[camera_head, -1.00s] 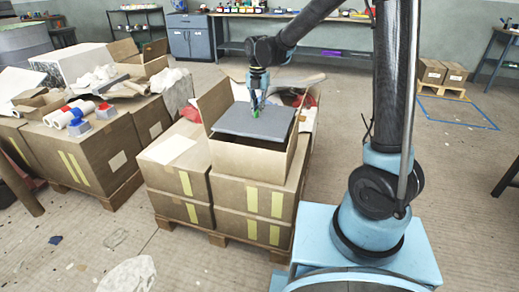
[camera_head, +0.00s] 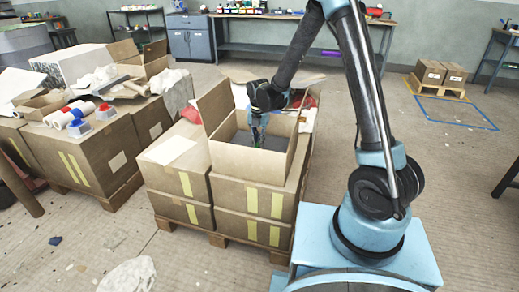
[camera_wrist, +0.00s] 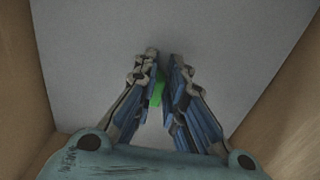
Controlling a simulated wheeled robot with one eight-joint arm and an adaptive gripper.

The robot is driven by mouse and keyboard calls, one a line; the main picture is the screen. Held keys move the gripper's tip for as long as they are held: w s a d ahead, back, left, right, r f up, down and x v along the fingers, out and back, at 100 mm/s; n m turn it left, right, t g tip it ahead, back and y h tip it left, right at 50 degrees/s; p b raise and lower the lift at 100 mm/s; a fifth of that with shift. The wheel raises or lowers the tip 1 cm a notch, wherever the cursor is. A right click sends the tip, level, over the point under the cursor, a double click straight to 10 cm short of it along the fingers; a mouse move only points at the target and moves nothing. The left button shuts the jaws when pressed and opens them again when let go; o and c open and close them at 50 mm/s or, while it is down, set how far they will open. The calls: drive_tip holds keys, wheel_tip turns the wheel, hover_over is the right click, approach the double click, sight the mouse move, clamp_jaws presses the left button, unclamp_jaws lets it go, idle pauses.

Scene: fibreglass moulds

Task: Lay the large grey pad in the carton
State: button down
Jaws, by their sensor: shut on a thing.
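The open carton (camera_head: 245,163) stands on stacked boxes, its back flap raised. My gripper (camera_head: 257,143) reaches down inside it, and the carton's front wall hides the fingertips in the head view. In the wrist view, my gripper (camera_wrist: 162,62) is shut on the large grey pad (camera_wrist: 215,40), at a small green part (camera_wrist: 157,88) between the fingers. The pad lies broad and flat below the fingers, between the carton's brown side walls (camera_wrist: 290,120). In the head view the carton's front wall hides most of the pad. Whether it touches the carton floor I cannot tell.
Stacked boxes (camera_head: 180,178) on a pallet carry the carton, with a white sheet (camera_head: 168,149) beside it. Another box stack (camera_head: 90,150) with rolls and scraps stands left. Red and pale material (camera_head: 305,98) lies behind the carton.

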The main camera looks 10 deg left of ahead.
drive_tip(key=shift+f, duration=1.85)
drive_tip(key=c, duration=1.7)
unclamp_jaws()
drive_tip(key=shift+o, duration=0.2)
wheel_tip(320, 180, up, 12)
drive_tip(key=shift+r, duration=0.1)
